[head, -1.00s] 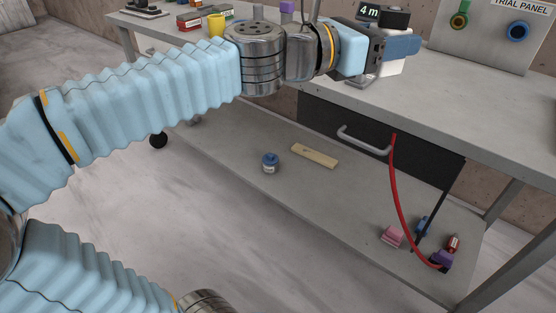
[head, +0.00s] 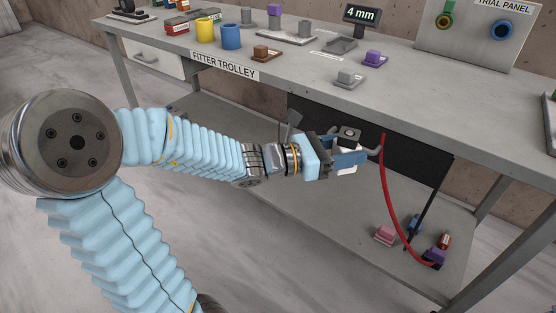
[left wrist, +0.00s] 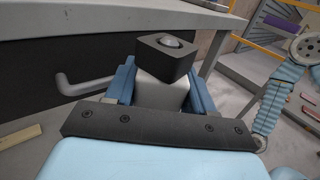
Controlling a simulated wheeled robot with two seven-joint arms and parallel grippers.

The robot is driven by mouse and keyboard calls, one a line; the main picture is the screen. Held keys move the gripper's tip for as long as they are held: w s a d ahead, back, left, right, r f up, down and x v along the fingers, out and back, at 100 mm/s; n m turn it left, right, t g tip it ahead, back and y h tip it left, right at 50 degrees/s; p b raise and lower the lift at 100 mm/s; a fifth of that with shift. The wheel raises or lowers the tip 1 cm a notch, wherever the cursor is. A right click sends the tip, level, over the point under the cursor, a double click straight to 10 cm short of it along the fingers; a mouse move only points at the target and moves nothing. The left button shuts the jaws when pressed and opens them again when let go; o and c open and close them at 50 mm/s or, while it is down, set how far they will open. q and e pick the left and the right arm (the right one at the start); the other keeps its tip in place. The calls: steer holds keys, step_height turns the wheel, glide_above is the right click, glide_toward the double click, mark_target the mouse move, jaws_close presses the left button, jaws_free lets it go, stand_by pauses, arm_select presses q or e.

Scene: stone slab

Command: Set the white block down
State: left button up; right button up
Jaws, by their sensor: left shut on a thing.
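The white block (head: 347,169) has a dark square cap with a light round knob on top. My left gripper (head: 350,158) is shut on it and holds it roughly upright, in front of the dark drawer and above the lower shelf. In the left wrist view the block (left wrist: 162,93) sits between the blue fingers, its cap (left wrist: 168,56) above them. Its underside is hidden there, and no surface touching it shows. My right gripper does not show.
The drawer's handle (head: 376,147) and a red cable (head: 391,200) are close beside the block. The trolley top (head: 420,97) overhangs, holding several parts.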

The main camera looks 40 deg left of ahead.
arm_select(q)
step_height(320, 180, down, 27)
steer(key=w+a+m+g+h, duration=0.1)
steer(key=w+m+g+h, duration=0.1)
steer(key=g, duration=0.1)
steer(key=shift+a+r+m+h, duration=0.2)
steer(key=shift+a+m+h, duration=0.1)
steer(key=shift+a+h, duration=0.1)
steer(key=shift+d, duration=0.1)
steer(key=shift+w+r, duration=0.15)
steer(key=shift+r, duration=0.15)
